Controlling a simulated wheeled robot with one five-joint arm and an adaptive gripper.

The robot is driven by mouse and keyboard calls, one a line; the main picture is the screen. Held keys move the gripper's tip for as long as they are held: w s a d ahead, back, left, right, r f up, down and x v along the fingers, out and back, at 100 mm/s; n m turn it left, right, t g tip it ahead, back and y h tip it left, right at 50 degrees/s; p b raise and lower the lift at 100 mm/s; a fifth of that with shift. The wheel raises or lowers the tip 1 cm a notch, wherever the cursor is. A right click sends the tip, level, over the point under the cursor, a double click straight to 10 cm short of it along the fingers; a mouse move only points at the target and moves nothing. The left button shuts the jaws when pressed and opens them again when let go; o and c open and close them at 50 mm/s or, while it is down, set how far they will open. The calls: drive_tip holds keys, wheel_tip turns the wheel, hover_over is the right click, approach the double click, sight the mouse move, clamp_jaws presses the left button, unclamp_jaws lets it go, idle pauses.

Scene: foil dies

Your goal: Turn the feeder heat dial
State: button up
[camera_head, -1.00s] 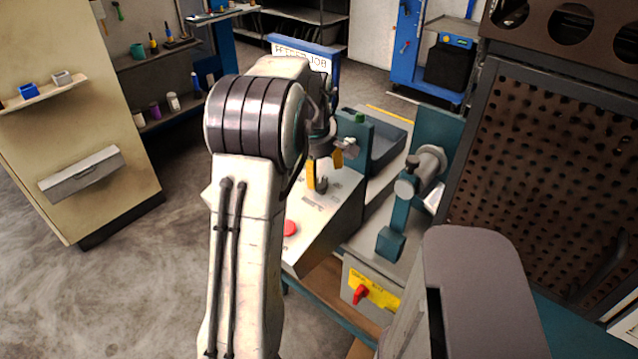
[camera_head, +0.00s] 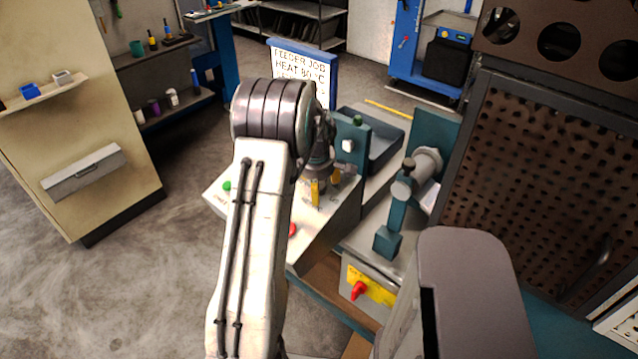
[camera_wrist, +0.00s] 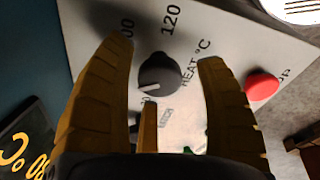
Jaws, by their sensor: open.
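The feeder heat dial (camera_wrist: 160,75) is a round black knob with a white pointer mark, on a pale panel (camera_wrist: 215,30) in the wrist view. "120" and a partly hidden "100" are printed above it and "HEAT °C" to its right. The pointer mark faces the lower left of the picture. My gripper (camera_wrist: 163,57) is open, its yellow fingers apart on either side of the dial with visible gaps. I cannot tell its height above the panel. In the head view my gripper (camera_head: 325,187) is low over the control box (camera_head: 325,225) and hides the dial.
A red button (camera_wrist: 262,85) lies right of the fingers; it also shows in the head view (camera_head: 292,229). A sign (camera_head: 300,72) behind reads "FEEDER JOB HEAT 80 °C". A teal press lever (camera_head: 395,210) and a red switch (camera_head: 358,290) on yellow stand to the right.

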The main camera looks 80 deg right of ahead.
drive_tip(key=shift+f, duration=0.15)
drive_tip(key=shift+c, duration=0.3)
drive_tip(key=c, duration=1.1)
drive_tip(key=shift+c, duration=0.3)
drive_tip(key=shift+f+b, duration=0.1)
drive_tip(key=shift+b, duration=0.3)
drive_tip(key=shift+f+m+b, duration=0.2)
drive_tip(key=shift+m+b, duration=0.2)
drive_tip(key=shift+b, duration=0.55)
drive_tip(key=shift+m+b, duration=0.5)
drive_tip(key=shift+b, duration=0.7)
drive_tip(key=m+b, duration=0.3)
drive_tip(key=shift+r+m+h, duration=0.15)
drive_tip(key=shift+m+h, duration=0.15)
drive_tip(key=shift+h, duration=0.1)
drive_tip(key=shift+a+b, duration=0.1)
drive_tip(key=shift+b, duration=0.25)
